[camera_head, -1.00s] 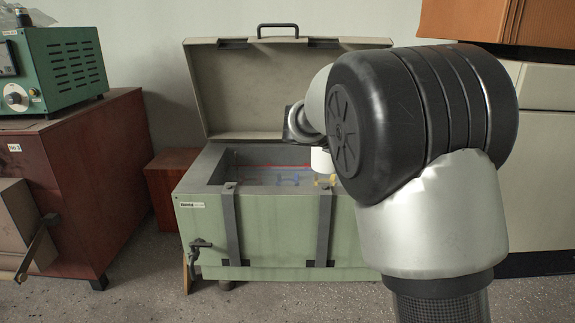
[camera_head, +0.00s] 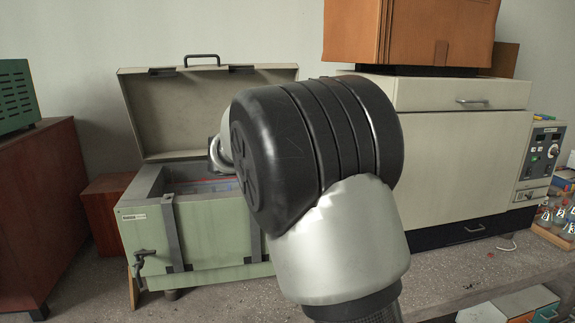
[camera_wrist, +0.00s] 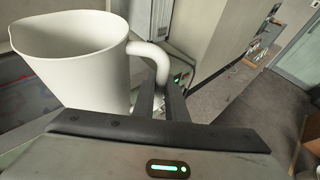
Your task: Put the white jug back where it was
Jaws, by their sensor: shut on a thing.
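The white jug (camera_wrist: 78,62) fills the left of the wrist view, with its open mouth facing up and its handle on the right. My gripper (camera_wrist: 160,98) is shut on the handle of the jug, with its two dark fingers on either side of it. The jug looks roughly upright and empty as far as I can see inside. In the head view my own arm hides the gripper and the jug.
The green chest (camera_head: 196,232) stands open at left, its lid (camera_head: 215,110) raised. A brown cabinet (camera_head: 40,205) is further left. A cream cabinet (camera_head: 455,165) carries orange boxes (camera_head: 425,30) on the right. Bottles (camera_head: 560,215) stand at the far right.

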